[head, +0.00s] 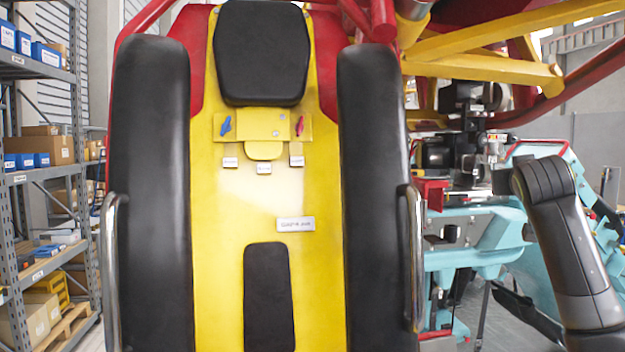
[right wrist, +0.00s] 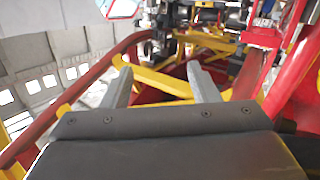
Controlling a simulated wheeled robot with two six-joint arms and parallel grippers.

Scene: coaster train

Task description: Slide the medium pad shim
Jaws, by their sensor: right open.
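The yellow seat back (head: 215,270) faces me in the head view. Under the plate hang three small labelled tabs: left (head: 230,162), middle (head: 264,168) and right (head: 297,161). Their text is too small to read, so I cannot tell which is the medium pad shim. My right gripper (right wrist: 162,88) is open and empty in the right wrist view, away from the seat back. My left gripper is out of view.
Tall black side pads (head: 152,150) (head: 372,150) flank the seat back, with metal grab bars (head: 112,270) (head: 413,260) outside them. A label (head: 296,224) and a lower black pad (head: 268,300) are on the panel. Yellow beams (head: 485,68) and teal train parts (head: 470,258) crowd the right.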

